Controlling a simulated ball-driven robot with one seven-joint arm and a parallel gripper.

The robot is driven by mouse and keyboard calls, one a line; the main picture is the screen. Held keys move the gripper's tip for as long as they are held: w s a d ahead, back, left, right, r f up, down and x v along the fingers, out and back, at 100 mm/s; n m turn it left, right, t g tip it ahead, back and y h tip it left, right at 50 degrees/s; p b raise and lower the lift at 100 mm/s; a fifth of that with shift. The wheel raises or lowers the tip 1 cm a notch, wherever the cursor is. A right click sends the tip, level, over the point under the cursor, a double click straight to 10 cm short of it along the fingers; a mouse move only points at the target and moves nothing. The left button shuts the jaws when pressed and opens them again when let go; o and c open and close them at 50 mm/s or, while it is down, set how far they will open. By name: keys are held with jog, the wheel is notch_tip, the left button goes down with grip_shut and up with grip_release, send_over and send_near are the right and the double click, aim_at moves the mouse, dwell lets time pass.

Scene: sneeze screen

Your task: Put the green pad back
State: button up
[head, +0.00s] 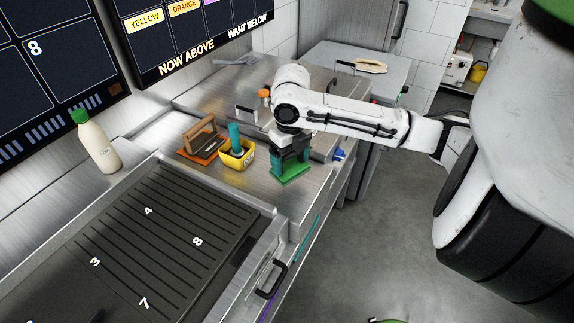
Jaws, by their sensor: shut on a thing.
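The green pad (292,172) is a flat green piece at the end of my arm, over the steel counter near its front edge. My gripper (291,152) is above it, pointing down and shut on it. I cannot tell whether the pad's underside touches the counter. The fingertips are partly hidden by the gripper body and the pad.
Left of my gripper stand a yellow tub (237,156) with a teal-handled thing and an orange-based brown holder (203,141). A dark ridged griddle (160,225) fills the front left. A green-capped bottle (96,145) stands by the wall. Bare counter lies between tub and pad.

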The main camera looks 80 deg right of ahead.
aim_at(287, 163)
jog(key=shift+w+d+f, duration=0.4)
jog(key=shift+w+f, duration=0.15)
jog(key=shift+f, duration=0.2)
jog(key=shift+d+f, duration=0.1)
jog(key=shift+f, duration=1.55)
jog(key=shift+f, duration=0.1)
jog(key=o, duration=0.8)
notch_tip(287, 163, up, 12)
jog(key=shift+b, duration=0.3)
